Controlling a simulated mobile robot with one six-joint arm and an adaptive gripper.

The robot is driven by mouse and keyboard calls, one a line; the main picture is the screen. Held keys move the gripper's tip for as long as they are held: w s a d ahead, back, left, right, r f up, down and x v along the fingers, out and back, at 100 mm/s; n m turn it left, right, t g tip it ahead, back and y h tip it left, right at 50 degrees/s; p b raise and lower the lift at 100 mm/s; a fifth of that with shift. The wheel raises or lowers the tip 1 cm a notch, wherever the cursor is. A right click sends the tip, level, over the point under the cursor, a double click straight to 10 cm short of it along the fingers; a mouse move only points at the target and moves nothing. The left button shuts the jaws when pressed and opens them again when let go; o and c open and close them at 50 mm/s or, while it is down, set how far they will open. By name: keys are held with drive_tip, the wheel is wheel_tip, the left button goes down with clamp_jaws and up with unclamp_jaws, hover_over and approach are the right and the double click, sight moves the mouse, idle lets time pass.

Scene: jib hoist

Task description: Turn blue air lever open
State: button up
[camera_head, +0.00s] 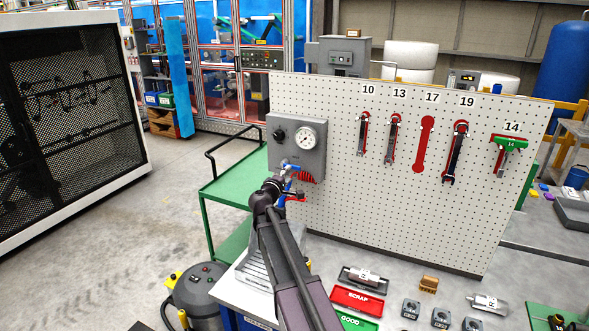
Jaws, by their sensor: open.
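A grey air panel (296,145) with a round white gauge (307,138) and a black knob (279,134) is fixed at the left end of the pegboard. A small blue lever (292,168) shows at the panel's lower edge, beside a red coiled hose (307,177). My gripper (282,181) is just below the panel, very close to the lever. It is open, its fingers small and partly hidden by my own wrist. I cannot tell whether a finger touches the lever. More blue and a red piece show just below the gripper.
The white pegboard (400,215) stands behind and right of my arm, with wrenches and a green-marked tool (510,143). A green cart (228,190) with a black handle is left. A red SCRAP tray (357,300) and metal parts lie at lower right. A grey vacuum (201,295) stands lower left.

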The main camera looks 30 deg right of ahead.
sight(294, 168)
drive_tip(key=shift+x, duration=3.15)
drive_tip(key=shift+c, duration=0.2)
clamp_jaws()
